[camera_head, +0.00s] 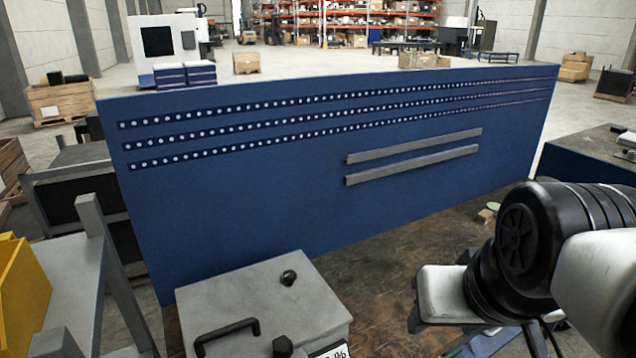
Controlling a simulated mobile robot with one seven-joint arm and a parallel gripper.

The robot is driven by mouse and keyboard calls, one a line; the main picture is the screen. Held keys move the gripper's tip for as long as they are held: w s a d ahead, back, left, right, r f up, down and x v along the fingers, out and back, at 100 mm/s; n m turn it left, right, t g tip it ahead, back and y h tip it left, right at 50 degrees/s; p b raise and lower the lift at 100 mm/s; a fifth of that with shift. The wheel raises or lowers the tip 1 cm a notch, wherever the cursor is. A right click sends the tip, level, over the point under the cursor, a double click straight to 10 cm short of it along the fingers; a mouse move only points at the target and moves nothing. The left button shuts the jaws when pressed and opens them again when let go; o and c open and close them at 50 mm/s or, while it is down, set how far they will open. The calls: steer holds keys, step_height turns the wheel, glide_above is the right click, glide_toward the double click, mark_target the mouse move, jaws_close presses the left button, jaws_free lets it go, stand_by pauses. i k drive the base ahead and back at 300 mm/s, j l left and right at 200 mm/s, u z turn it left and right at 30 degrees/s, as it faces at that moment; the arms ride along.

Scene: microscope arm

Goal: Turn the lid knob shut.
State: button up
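A grey metal box (262,308) stands on the bench at the bottom, cut off by the lower edge of the picture. Its lid carries a small black knob (288,277) near the far right corner and a second black knob (282,346) near the front. I cannot tell which is the lid knob, nor how far either is turned. A black bar handle (226,334) sits at the lid's left. My arm comes in from the right. The pale end part, apparently my gripper (440,298), is right of the box and apart from it. Its fingers cannot be made out.
A tall blue panel (250,215) with slotted strips and two grey rails stands behind the box. The brown bench top (385,285) is bare between box and arm. A yellow bin (22,280) and grey shelf frame are at left. A dark-topped blue cabinet (590,160) is at right.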

mark_target(289, 276)
steer(key=u, duration=0.8)
steer(key=i+l+u, duration=0.15)
steer(key=l+u, duration=0.1)
steer(key=l, duration=0.15)
